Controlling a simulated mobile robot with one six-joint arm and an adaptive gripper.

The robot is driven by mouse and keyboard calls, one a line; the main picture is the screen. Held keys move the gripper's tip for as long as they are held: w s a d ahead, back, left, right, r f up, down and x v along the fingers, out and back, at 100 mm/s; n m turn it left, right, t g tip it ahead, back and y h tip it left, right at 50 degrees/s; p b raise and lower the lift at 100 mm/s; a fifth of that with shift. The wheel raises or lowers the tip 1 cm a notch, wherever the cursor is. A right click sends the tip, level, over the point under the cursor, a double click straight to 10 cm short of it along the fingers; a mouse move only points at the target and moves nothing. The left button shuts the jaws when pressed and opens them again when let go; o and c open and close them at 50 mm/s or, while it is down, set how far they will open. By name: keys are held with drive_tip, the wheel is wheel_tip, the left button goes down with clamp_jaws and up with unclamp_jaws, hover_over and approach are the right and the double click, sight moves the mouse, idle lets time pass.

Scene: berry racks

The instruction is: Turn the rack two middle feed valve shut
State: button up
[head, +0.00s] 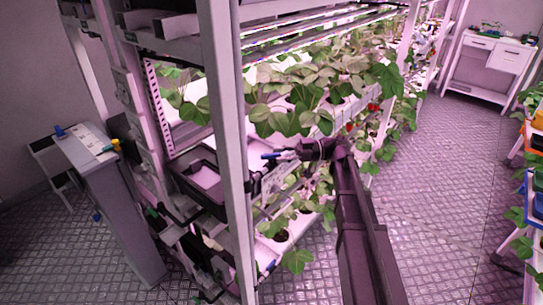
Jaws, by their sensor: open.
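A plant rack fills the middle of the head view, with a pale upright post (226,130) at its near end. A small blue valve handle (270,156) sticks out just right of this post, at the middle tier. My gripper (299,152) is at the end of my dark arm, directly right of the blue handle. Its jaws are open, and the fingertips are small and partly lost against leaves and pipework. I cannot tell whether they touch the valve. The valve body is mostly hidden.
Strawberry plants (300,95) with red berries overhang the rack's aisle side, close to my arm. A black tray (203,180) sits inside the rack end. A grey cabinet (112,200) stands left. The aisle floor (440,190) is clear; coloured bins (536,140) line the right.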

sight(271, 156)
drive_tip(key=shift+x, duration=1.5)
clamp_jaws()
